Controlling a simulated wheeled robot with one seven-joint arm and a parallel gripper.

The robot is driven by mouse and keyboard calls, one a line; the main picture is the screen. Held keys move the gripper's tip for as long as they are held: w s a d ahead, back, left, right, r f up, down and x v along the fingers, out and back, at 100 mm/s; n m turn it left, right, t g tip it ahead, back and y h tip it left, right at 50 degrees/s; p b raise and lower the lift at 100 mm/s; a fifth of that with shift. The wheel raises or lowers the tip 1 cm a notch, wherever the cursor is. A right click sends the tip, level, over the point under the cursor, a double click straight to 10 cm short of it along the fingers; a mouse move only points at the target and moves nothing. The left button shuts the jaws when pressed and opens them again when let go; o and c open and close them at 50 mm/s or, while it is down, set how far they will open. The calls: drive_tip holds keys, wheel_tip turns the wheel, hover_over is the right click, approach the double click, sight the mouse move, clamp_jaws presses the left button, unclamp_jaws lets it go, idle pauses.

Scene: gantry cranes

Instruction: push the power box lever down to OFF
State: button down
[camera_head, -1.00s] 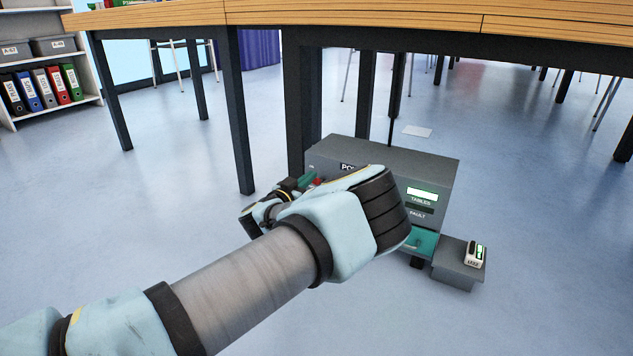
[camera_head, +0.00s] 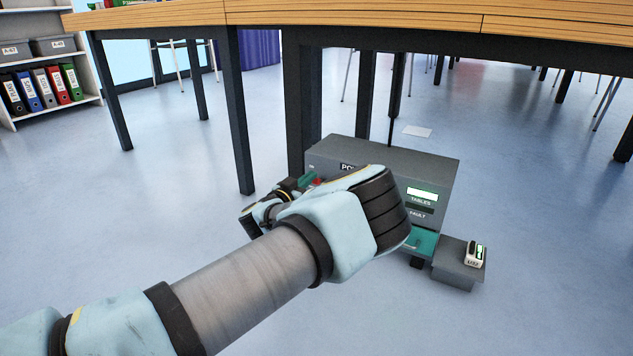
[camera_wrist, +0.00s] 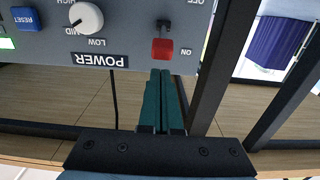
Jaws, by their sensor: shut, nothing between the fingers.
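The grey power box (camera_head: 385,155) stands on the floor under the table, partly hidden by my arm in the head view. In the wrist view its panel (camera_wrist: 120,25) appears upside down. The red lever (camera_wrist: 162,48) sits at the ON end of its slot, with OFF at the picture's top edge. In the head view a bit of red lever (camera_head: 318,181) shows beside my fingers. My gripper (camera_wrist: 162,75) is shut and empty, its teal fingertips at the lever's ON-side end, just above it in the world. I cannot tell whether they touch.
The wooden table (camera_head: 400,22) with dark legs (camera_head: 240,120) stands over the box. A white dial (camera_wrist: 87,18) and a blue RESET button (camera_wrist: 25,18) are on the panel. A small grey side unit (camera_head: 455,265) stands at the box's right. The front floor is clear.

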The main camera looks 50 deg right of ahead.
drive_tip(key=shift+d, duration=0.1)
drive_tip(key=shift+w+d, duration=0.2)
drive_tip(key=shift+d, duration=0.45)
drive_tip(key=shift+f, duration=0.1)
wheel_tip(320, 180, down, 5)
drive_tip(key=shift+r+b, duration=0.1)
drive_tip(key=shift+b, duration=0.8)
idle(0.6)
drive_tip(key=shift+r+p, duration=0.55)
drive_tip(key=shift+p, duration=0.2)
drive_tip(key=shift+a, duration=0.1)
